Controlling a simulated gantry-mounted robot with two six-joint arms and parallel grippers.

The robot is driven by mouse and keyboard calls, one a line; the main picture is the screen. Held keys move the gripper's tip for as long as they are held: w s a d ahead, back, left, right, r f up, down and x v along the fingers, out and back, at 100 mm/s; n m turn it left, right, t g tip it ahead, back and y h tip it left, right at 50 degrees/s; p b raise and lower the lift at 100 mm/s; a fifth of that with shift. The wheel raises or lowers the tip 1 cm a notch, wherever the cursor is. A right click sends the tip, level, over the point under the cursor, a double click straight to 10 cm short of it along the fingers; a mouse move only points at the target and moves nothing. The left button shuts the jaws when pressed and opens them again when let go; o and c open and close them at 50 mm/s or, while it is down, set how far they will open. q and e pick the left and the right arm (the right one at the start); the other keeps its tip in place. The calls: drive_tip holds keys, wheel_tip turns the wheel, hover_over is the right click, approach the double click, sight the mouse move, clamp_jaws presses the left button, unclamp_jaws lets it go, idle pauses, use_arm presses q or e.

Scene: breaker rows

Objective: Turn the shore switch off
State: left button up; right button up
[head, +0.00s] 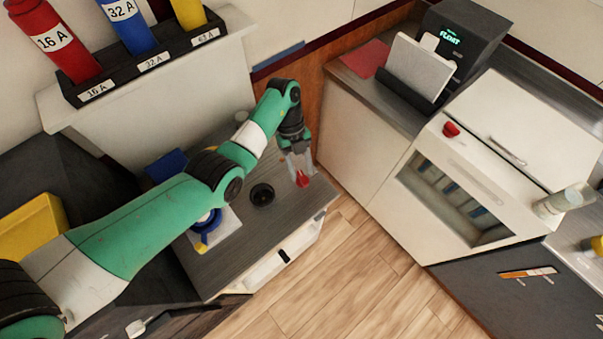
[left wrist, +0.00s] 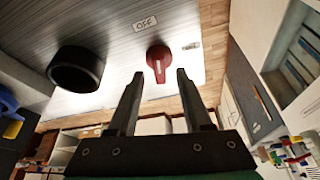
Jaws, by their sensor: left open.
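A red switch knob (head: 303,179) sits near the right end of the grey counter top. In the left wrist view the red knob (left wrist: 158,60) is in line with the gap between my left fingertips. An OFF label (left wrist: 145,22) lies beside it, and a second small label (left wrist: 191,45), too small to read, lies to its right. I cannot tell which label the knob points to. My left gripper (head: 297,160) is open and empty, close to the knob, with one finger on each side of its line. I see no clear contact. My right gripper is not in view.
A black round part (head: 262,194) stands on the counter left of the knob. A blue and yellow fitting (head: 207,225) is further left. A cream oven-like cabinet (head: 470,170) stands at the right. Wooden floor (head: 350,260) lies open between.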

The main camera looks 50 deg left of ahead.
use_arm(q)
drive_tip(key=shift+x, duration=0.9)
clamp_jaws()
drive_tip(key=n+p, duration=0.1)
drive_tip(key=p, duration=0.1)
drive_tip(key=r+n+p, duration=0.1)
drive_tip(key=p, duration=0.2)
drive_tip(key=shift+s+t, duration=0.15)
drive_tip(key=shift+t, duration=0.25)
drive_tip(key=shift+f+n+p, duration=0.1)
drive_tip(key=shift+n+p, duration=0.3)
drive_tip(key=shift+f, duration=0.3)
unclamp_jaws()
